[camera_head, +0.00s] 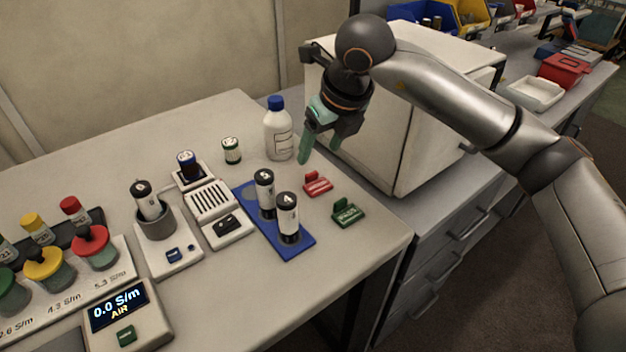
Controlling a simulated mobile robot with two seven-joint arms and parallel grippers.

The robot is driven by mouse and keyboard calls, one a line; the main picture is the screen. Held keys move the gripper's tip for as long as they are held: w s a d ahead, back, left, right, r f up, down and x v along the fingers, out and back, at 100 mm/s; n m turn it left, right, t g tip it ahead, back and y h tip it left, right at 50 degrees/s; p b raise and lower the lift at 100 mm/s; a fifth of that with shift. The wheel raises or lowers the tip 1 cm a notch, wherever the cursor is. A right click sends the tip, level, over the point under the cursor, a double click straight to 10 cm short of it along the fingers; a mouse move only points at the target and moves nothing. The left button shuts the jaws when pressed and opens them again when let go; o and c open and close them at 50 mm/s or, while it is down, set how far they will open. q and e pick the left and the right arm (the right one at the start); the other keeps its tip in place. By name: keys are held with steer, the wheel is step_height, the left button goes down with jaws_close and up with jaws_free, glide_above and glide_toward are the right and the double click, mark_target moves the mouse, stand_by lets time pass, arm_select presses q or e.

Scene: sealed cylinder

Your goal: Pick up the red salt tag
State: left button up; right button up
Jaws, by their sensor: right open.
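The red salt tag (317,185) lies on the light table, right of the blue tray and behind a green tag (348,213). It has a small upright part on a flat base. My right gripper (319,154) hangs above and behind the red tag, with its green fingers pointing down. It is open and empty, apart from the tag. My left gripper is not in view.
A blue tray (299,250) holds two numbered cylinders. A white bottle (279,135) with a blue cap stands close left of my right gripper. A white box (425,130) stands to the right. The table's front right is bare.

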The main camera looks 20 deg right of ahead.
mark_target(312, 174)
steer(key=x, duration=0.3)
steer(key=shift+w+f, duration=0.1)
steer(key=shift+f, duration=0.15)
steer(key=shift+d+x, duration=0.15)
steer(key=shift+x, duration=1.25)
steer(key=shift+d+x, duration=0.15)
steer(key=shift+x, duration=1.2)
steer(key=shift+w, duration=0.15)
steer(key=shift+c, duration=0.2)
jaws_close()
